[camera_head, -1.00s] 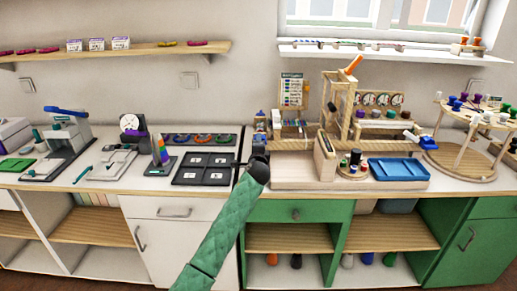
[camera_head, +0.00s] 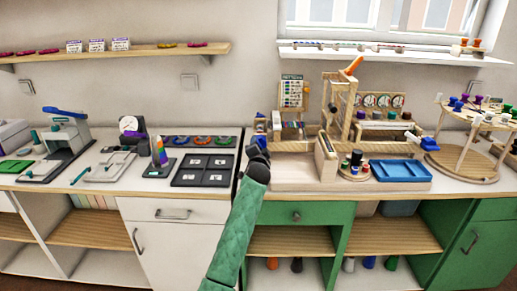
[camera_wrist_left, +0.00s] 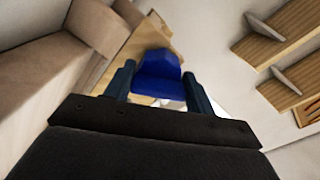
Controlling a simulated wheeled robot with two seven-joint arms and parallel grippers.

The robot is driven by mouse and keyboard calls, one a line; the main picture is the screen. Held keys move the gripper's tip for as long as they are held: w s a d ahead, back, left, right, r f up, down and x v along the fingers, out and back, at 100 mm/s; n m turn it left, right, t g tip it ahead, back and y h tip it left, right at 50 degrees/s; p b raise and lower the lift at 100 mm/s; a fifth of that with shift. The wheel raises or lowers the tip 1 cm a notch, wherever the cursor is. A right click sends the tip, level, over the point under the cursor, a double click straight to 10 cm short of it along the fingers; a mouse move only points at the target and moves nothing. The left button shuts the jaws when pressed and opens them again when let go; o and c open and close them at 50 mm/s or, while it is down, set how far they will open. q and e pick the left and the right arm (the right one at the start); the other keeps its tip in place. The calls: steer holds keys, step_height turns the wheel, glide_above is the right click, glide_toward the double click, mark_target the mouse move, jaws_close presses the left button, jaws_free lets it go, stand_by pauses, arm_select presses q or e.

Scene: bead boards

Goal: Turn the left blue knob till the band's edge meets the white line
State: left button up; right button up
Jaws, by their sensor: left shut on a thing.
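My left gripper (camera_wrist_left: 160,85) is shut on a blue knob (camera_wrist_left: 158,66), one finger on each side of it in the left wrist view. In the head view, my left gripper (camera_head: 257,147) is at the left end of the wooden bead station (camera_head: 297,177); my own wrist hides the held knob there. The band's edge and the white line cannot be made out in either view. My right gripper is not in view.
A blue tray (camera_head: 400,171) and a round stand with spools (camera_head: 354,172) are to the right. A black tray with white cards (camera_head: 204,171) lies left of my arm. A tall wooden frame (camera_head: 338,104) rises behind the station.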

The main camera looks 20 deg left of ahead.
arm_select(q)
steer(key=shift+f, duration=0.15)
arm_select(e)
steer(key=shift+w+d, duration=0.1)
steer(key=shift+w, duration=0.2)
arm_select(q)
steer(key=o, duration=1)
steer(key=shift+s, duration=0.35)
steer(key=b+v, duration=0.1)
steer(key=v, duration=0.6)
steer(key=shift+d, duration=0.1)
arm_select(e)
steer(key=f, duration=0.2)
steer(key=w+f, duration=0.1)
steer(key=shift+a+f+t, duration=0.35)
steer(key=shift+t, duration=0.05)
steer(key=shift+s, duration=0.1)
